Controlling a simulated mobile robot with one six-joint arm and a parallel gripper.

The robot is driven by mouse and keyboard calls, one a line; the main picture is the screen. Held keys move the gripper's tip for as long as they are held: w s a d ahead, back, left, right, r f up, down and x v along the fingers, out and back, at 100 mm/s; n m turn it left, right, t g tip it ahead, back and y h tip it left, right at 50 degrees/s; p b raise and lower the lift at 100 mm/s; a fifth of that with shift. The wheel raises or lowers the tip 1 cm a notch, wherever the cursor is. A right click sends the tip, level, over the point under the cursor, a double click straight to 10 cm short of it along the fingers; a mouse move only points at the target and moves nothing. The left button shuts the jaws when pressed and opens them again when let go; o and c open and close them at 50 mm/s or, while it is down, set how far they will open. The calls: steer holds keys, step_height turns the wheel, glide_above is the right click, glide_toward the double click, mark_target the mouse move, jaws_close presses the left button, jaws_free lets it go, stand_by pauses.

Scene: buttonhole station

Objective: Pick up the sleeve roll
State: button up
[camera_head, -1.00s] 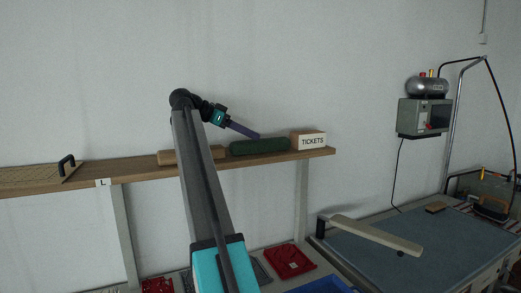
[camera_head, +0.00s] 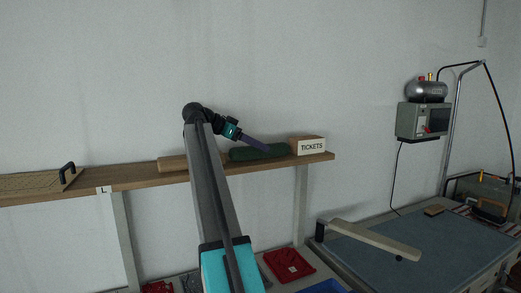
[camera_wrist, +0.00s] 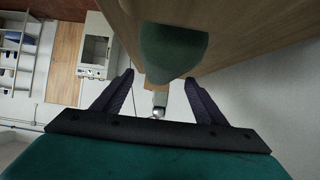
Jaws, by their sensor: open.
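The sleeve roll, a dark green rounded bolster (camera_head: 248,155), lies on the wooden wall shelf, just left of the tickets box. In the wrist view its rounded green end (camera_wrist: 173,48) shows at top centre, ahead of the fingers. My gripper (camera_head: 268,150) is open, its dark purple fingers overlapping the roll in the head view. In the wrist view my gripper (camera_wrist: 158,82) has its fingers spread apart with nothing held between them. The roll appears beyond the fingertips; I cannot tell whether they touch it.
The shelf (camera_head: 130,177) also holds a tan wooden block (camera_head: 172,163) left of the roll and the tickets box (camera_head: 309,146) at the right end. A perforated board with a black handle (camera_head: 67,172) lies far left. A blue-topped pressing table (camera_head: 375,260) stands below right.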

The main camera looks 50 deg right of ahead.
steer(key=shift+p+x, duration=0.3)
steer(key=shift+x, duration=0.85)
steer(key=shift+c, duration=0.5)
steer(key=c, duration=1.2)
steer(key=shift+w+r, duration=0.1)
steer(key=shift+r, duration=0.05)
steer(key=shift+r+b, duration=1.05)
steer(key=shift+r, duration=1.3)
step_height(320, 180, up, 5)
steer(key=p, duration=0.5)
